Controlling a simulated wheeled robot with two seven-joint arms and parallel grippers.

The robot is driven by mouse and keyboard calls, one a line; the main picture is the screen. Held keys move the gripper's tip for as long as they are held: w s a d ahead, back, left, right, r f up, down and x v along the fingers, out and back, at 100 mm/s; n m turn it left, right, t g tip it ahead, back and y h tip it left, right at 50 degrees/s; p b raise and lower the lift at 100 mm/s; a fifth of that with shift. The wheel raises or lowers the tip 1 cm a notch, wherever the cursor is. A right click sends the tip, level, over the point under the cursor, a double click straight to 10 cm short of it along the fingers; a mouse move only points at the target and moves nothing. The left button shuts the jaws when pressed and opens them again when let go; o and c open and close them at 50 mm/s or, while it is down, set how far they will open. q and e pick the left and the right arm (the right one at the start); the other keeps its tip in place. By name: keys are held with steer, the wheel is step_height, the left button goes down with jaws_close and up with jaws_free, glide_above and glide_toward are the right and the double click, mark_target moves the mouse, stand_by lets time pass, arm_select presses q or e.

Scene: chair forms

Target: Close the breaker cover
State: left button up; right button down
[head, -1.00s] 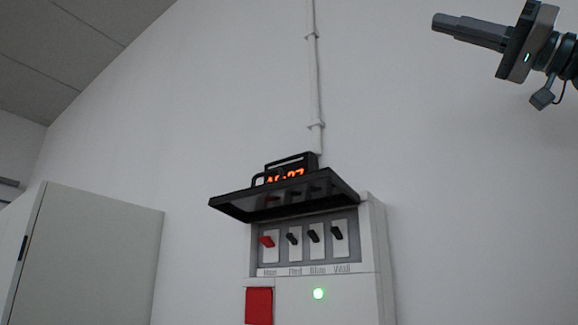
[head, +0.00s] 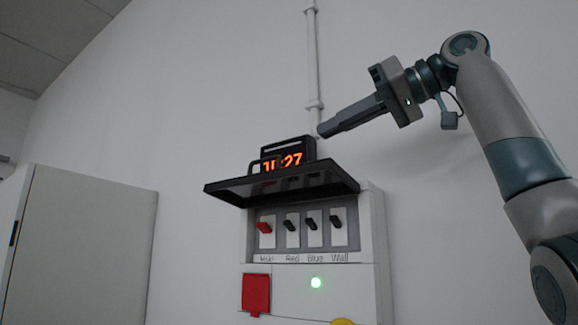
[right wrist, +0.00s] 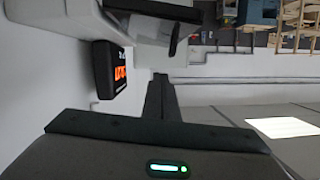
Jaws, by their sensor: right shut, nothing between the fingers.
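The breaker cover (head: 285,184) is a dark, see-through flap on the wall-mounted breaker box (head: 376,240). It is raised and sticks out above a row of switches, one red (head: 264,227) and the others black. My right gripper (head: 322,131) is shut and empty. In the head view it shows above the cover's right end and beside the clock; contact with the cover does not show. In the right wrist view its dark fingers (right wrist: 158,97) reach forward past the clock. My left gripper is not in view.
A black digital clock (head: 307,150) with orange digits stands above the cover, and also shows in the right wrist view (right wrist: 108,70). A white conduit (head: 312,60) runs up the wall. A pale cabinet (head: 90,250) stands at the left.

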mark_target(290, 167)
steer(key=p+x, duration=0.3)
steer(key=x, duration=0.6)
steer(key=shift+w+a+r, duration=0.1)
steer(key=shift+w, duration=0.05)
steer(key=shift+w+a+f, duration=0.1)
steer(key=shift+a+f, duration=0.25)
steer(key=shift+f, duration=0.5)
steer(key=shift+d+f+p, duration=0.15)
steer(key=shift+f+p, duration=0.35)
steer(key=shift+f, duration=0.6)
steer(key=shift+s+a+f, duration=0.2)
steer(key=shift+f, duration=0.05)
steer(key=shift+s+d, duration=0.1)
